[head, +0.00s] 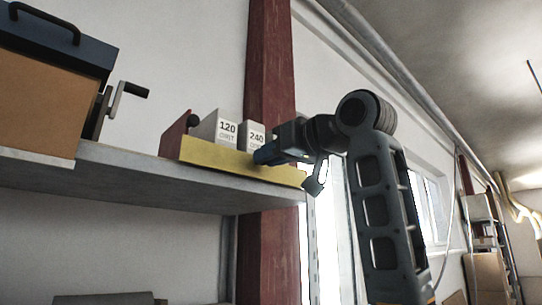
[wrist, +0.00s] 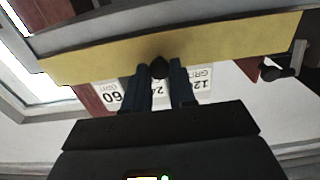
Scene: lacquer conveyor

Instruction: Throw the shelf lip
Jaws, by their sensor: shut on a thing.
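The shelf lip is a yellow strip (head: 225,163) standing along the front edge of the grey shelf (head: 180,187). It also spans the upper part of the wrist view (wrist: 100,62), which looks upside down. A dark rounded knob (wrist: 159,67) sits at the middle of the lip. My gripper (head: 262,157) reaches the lip from the right. In the wrist view its two dark blue fingers (wrist: 159,75) stand on either side of the knob, shut on it. In the head view the gripper hides the knob.
Pale grit boxes marked 120 (head: 222,128) and 240 (head: 253,135) stand behind the lip; one marked 60 (wrist: 112,96) shows in the wrist view. A red piece (head: 177,135) is beside them. A bin with a crank (head: 125,92) stands left. A red column (head: 270,65) rises behind.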

